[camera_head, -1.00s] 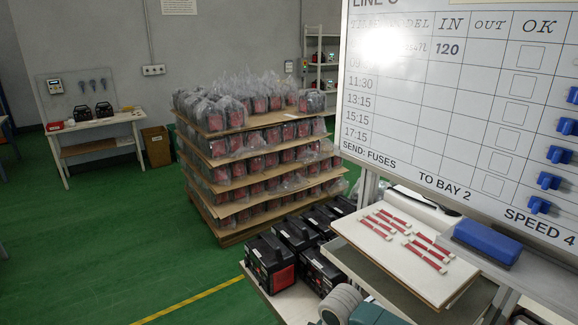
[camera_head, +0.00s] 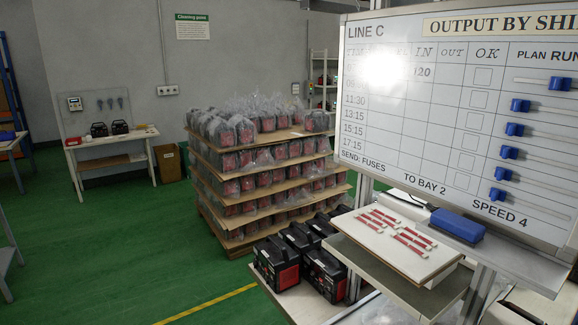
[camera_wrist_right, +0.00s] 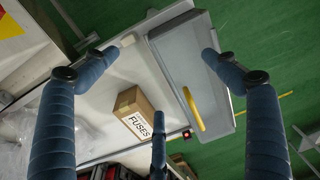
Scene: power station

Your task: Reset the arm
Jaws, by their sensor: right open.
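My right gripper (camera_wrist_right: 165,62) shows in the right wrist view with its blue padded fingers spread wide. It is open, and nothing is held between the fingers. A cardboard box marked FUSES (camera_wrist_right: 138,116) lies on a pale worktop (camera_wrist_right: 95,90) between the left and lower fingers. A grey case with a yellow handle (camera_wrist_right: 193,108) lies beside it, partly behind the right finger. I cannot tell whether any finger touches these things. Neither gripper shows in the head view, and my left gripper is in no view.
A whiteboard (camera_head: 430,120) with blue sliders stands at the right. Below it are a blue eraser (camera_head: 458,225) and a board with red strips (camera_head: 385,250). Black-and-red units (camera_head: 275,262) stand beside a pallet stack (camera_head: 225,190). Green floor (camera_head: 120,250) is clear at the left.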

